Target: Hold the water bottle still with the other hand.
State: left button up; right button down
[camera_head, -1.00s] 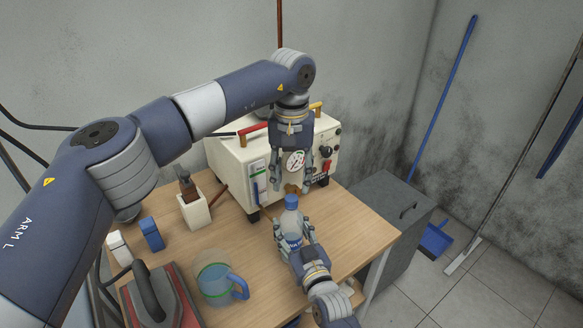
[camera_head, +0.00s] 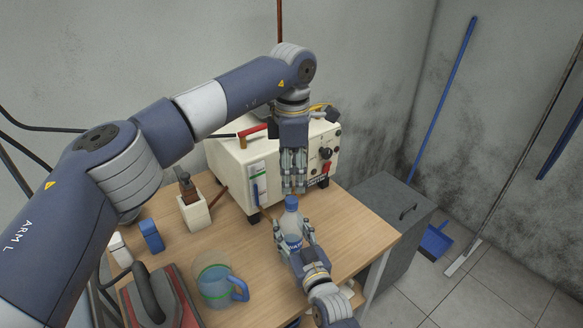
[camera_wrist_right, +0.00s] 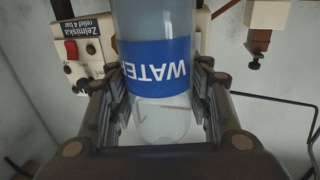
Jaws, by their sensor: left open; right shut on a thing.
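The water bottle (camera_head: 291,224) is clear with a blue cap (camera_head: 291,202) and a blue label, and stands upright near the table's front right edge. My right gripper (camera_head: 293,237) is shut around its body from the front. In the right wrist view its fingers are on both sides of the bottle, whose blue WATER label (camera_wrist_right: 158,64) reads upside down. My left gripper (camera_head: 293,187) points down just above the cap, open and empty. Its fingers line up in this view, so the gap between them is hidden. Whether the fingertips touch the cap cannot be told.
A cream machine (camera_head: 231,169) with a gauge and knobs stands behind the bottle. A measuring jug (camera_head: 214,285), an iron-like red tool (camera_head: 180,295), a white holder (camera_head: 194,214) and a blue block (camera_head: 151,234) occupy the left. Bare tabletop (camera_head: 347,235) lies right of the bottle.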

aim_at(291, 199)
pick_arm(q)
jog(key=n, duration=0.7)
jog(key=shift+r, duration=0.2)
jog(key=n, duration=0.5)
jog(key=shift+r, duration=0.15)
jog(key=n, duration=0.7)
jog(key=shift+r, duration=0.2)
jog(key=n, duration=0.5)
jog(key=shift+r, duration=0.15)
jog(key=shift+f, duration=4.05)
jog(key=shift+c, duration=0.5)
